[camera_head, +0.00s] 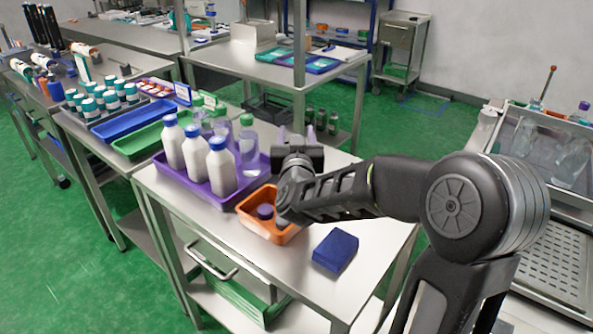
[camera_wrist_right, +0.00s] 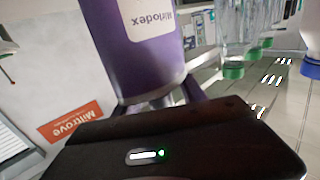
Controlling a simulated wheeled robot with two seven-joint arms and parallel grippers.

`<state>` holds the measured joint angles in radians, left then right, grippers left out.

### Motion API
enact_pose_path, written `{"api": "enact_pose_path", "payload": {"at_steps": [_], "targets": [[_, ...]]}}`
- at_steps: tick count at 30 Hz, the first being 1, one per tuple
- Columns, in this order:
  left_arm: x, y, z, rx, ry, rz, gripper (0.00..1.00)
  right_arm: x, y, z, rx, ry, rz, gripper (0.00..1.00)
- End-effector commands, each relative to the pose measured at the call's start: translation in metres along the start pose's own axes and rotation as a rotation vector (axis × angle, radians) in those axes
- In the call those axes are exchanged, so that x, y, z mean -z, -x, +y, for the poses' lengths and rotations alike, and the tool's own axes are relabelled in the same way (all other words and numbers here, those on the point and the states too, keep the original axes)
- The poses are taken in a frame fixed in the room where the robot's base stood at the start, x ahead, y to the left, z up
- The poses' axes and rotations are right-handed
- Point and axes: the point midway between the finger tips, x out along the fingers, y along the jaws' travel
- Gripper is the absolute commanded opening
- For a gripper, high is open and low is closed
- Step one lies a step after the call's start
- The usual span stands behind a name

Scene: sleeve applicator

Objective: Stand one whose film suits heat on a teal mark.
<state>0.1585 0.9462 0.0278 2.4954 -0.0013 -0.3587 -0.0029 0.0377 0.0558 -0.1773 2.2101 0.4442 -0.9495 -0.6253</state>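A purple tray (camera_head: 212,196) on the near table holds white bottles with blue caps (camera_head: 221,167) and clear bottles with purple-tinted film (camera_head: 250,150), some with green caps. An orange bin (camera_head: 252,221) next to it holds dark purple round pieces (camera_head: 265,211). I cannot make out a teal mark for certain. My left gripper is not in view.
A dark blue box (camera_head: 335,250) lies at the table's front right. Blue (camera_head: 130,118) and green (camera_head: 150,138) trays and teal-banded jars (camera_head: 90,108) stand on the left table. A far table carries teal-edged trays (camera_head: 316,63). A machine with a perforated tray (camera_head: 555,250) is at right.

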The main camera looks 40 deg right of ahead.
Motion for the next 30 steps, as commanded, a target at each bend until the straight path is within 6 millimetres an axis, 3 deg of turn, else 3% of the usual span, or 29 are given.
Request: {"api": "enact_pose_path", "payload": {"at_steps": [17,30], "targets": [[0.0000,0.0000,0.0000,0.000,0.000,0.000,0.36,0.0000,0.0001,0.0000,0.000,0.000,0.000,0.01],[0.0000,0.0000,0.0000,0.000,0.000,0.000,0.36,0.0000,0.0001,0.0000,0.000,0.000,0.000,0.00]]}}
